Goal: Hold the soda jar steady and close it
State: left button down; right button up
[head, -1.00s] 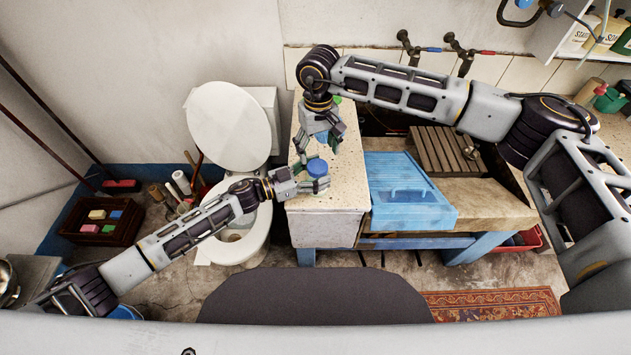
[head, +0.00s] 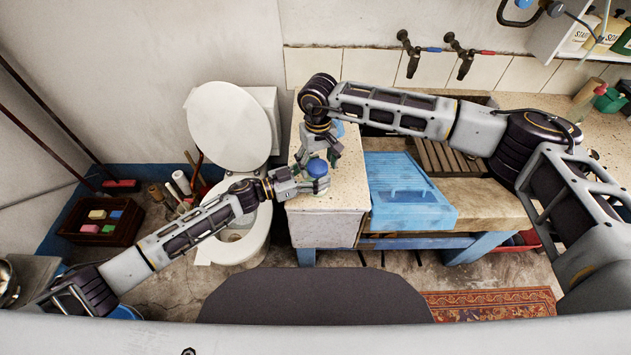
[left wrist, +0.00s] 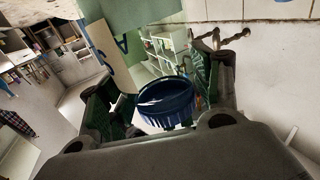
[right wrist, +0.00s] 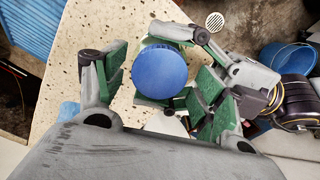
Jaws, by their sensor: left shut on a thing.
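The soda jar shows mostly as its round blue lid (head: 317,168), near the front of the speckled stone counter; the lid sits at the jar's top, and how tightly I cannot tell. My left gripper (head: 304,187) is shut on the jar's body from the left, below the lid. My right gripper (head: 321,158) is above the jar, its fingers open. In the right wrist view the lid (right wrist: 160,70) lies between the spread fingers of my right gripper (right wrist: 162,92), with gaps at both sides. The left wrist view shows the lid's ribbed side (left wrist: 166,103). The jar's body is mostly hidden.
The speckled counter (head: 335,205) has free room in front of the jar. A blue washboard-like tray (head: 405,190) is to the right. A toilet (head: 232,130) stands to the left. A small blue item (right wrist: 69,112) lies on the counter behind the jar.

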jog(key=c, duration=1)
jog(key=shift+o, duration=0.2)
jog(key=shift+m, duration=1.5)
jog(key=o, duration=1.1)
jog(key=shift+r, duration=0.15)
jog(key=shift+r, duration=2.15)
